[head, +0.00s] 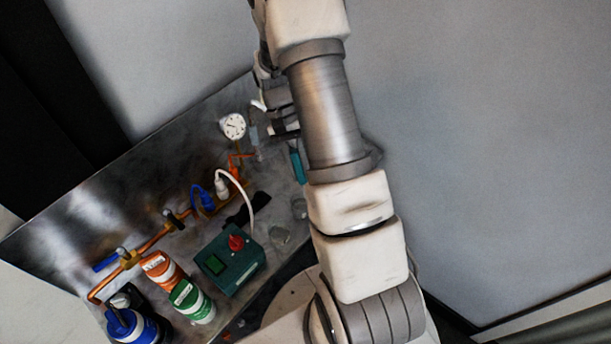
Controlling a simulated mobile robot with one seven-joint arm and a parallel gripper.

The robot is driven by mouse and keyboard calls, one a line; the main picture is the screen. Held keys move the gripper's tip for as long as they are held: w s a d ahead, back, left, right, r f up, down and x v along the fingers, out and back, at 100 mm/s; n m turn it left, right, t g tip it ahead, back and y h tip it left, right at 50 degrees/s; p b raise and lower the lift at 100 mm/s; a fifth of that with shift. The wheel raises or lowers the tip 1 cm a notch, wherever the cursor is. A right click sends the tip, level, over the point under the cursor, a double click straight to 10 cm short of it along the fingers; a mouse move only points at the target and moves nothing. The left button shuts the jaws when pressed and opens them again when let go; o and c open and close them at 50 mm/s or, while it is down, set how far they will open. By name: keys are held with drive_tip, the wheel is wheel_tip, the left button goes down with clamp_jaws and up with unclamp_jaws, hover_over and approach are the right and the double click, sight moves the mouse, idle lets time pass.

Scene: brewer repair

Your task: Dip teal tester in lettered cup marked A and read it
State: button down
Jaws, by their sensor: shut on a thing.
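The teal tester (297,167) hangs below my gripper (287,131) at the right part of the metal bench, close beside my arm. My gripper is shut on it, though my arm hides part of the jaws. Two small clear cups stand on the bench: one (299,207) below the tester in the picture, and another (279,235) further down and left. I cannot read a letter on either cup, so I cannot tell which is A. The tester appears above the bench, apart from both cups. Its display is not readable.
A green box with a red knob (236,243) stands left of the cups, with a white cable (248,190) arching above it. Copper pipework (155,240) with blue-handled valves and a round gauge (233,126) runs along the back. Orange (162,269), green (192,301) and blue (132,328) containers stand lower left.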

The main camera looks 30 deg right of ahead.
drive_tip(key=t+b, duration=0.3)
drive_tip(key=shift+f, duration=0.2)
drive_tip(key=t+b, duration=0.2)
drive_tip(key=b, duration=0.1)
drive_tip(key=shift+t, duration=0.4)
drive_tip(key=shift+r+t+b, duration=0.2)
drive_tip(key=shift+t+b, duration=0.1)
drive_tip(key=shift+b, duration=0.2)
